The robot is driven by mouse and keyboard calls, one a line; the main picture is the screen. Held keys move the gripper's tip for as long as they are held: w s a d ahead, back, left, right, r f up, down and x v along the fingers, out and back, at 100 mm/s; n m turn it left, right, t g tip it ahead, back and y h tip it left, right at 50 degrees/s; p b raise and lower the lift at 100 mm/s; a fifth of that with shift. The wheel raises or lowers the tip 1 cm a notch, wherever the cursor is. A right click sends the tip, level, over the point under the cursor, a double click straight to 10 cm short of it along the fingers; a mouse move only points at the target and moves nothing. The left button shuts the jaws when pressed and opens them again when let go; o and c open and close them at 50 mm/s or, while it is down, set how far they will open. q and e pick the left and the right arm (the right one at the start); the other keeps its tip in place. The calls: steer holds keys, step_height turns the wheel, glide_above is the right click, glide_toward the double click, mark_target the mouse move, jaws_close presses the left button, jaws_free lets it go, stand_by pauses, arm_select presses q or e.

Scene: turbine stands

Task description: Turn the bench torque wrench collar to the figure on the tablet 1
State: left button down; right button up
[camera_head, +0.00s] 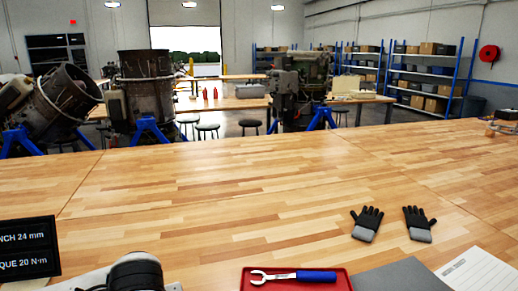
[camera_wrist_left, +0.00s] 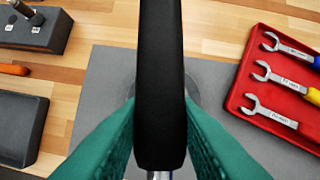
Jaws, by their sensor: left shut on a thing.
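The tablet (camera_head: 27,249) stands at the lower left of the head view, cut off by the frame edge. Its readable text ends in "NCH 24 mm" and "QUE 20 N·m". In the left wrist view a long black grip (camera_wrist_left: 161,60), which looks like the torque wrench's collar, runs down the middle, with a bit of metal at its lower end. My left gripper (camera_wrist_left: 160,135) has its green fingers on both sides of this grip and is shut on it. No scale figure is readable on it. My right gripper is in neither view.
A red tray (camera_head: 258,283) holds open-end wrenches; several show in the wrist view. A grey mat (camera_wrist_left: 105,70) lies under the grip. A dark block (camera_wrist_left: 20,128) and a grey block with posts (camera_wrist_left: 35,28) are at left. Black gloves (camera_head: 367,222) lie right. The bench middle is clear.

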arm_select(q)
steer(key=m, duration=0.1)
steer(key=s+m+h, duration=0.1)
steer(key=m, duration=0.2)
steer(key=shift+s+a+f+m+h, duration=0.15)
steer(key=shift+s+f+m+h, duration=0.05)
steer(key=shift+s+m+h, duration=0.2)
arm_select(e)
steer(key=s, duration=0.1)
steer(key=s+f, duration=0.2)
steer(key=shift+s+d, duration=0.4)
arm_select(q)
steer(key=shift+f, duration=0.15)
